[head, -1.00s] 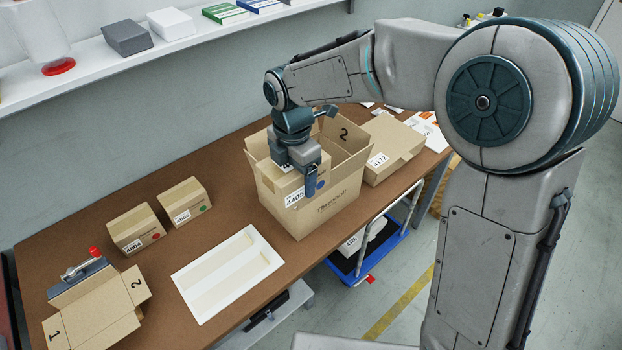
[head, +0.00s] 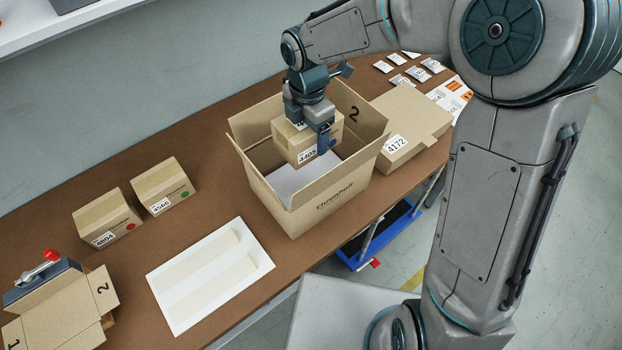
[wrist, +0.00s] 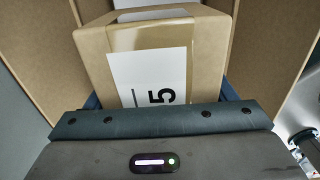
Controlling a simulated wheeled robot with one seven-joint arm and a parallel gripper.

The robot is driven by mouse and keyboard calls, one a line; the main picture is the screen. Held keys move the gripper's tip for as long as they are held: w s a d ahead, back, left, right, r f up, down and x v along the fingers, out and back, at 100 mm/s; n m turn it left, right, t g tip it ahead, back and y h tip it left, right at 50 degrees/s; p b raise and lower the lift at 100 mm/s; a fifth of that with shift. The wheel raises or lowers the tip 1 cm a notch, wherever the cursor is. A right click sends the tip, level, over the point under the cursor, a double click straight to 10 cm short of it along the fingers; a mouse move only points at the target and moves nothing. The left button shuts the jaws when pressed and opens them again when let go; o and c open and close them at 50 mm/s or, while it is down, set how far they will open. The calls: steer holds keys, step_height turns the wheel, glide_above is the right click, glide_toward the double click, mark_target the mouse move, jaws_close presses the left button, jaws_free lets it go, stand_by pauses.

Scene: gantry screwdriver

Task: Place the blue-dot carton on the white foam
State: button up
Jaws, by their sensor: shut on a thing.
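The blue-dot carton (head: 293,146), labelled 4405, is held by my gripper (head: 310,135), which is shut on it. The carton is at the mouth of the large open box (head: 322,207), with its lower part inside the walls. In the wrist view the carton (wrist: 205,57) fills the space in front of my gripper (wrist: 160,105), with box walls on both sides. The white foam (head: 165,283), a flat tray with two long shallow recesses, lies bare on the brown table, left of the box. The carton's underside is hidden.
Red-dot carton 4804 (head: 107,217) and green-dot carton 4566 (head: 163,186) stand behind the foam. A clamp with a red knob (head: 45,270) and an opened carton (head: 62,312) are at front left. A flat box 4172 (head: 408,125) stands right of the large box.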

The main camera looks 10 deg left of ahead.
steer(key=b, duration=0.2)
glide_above(309, 181)
step_height(309, 181, down, 5)
steer(key=shift+f, duration=0.2)
step_height(309, 181, down, 10)
steer(key=shift+r, duration=0.15)
steer(key=shift+b, duration=0.3)
steer(key=o, duration=1.3)
step_height(309, 181, up, 12)
steer(key=shift+r, duration=0.1)
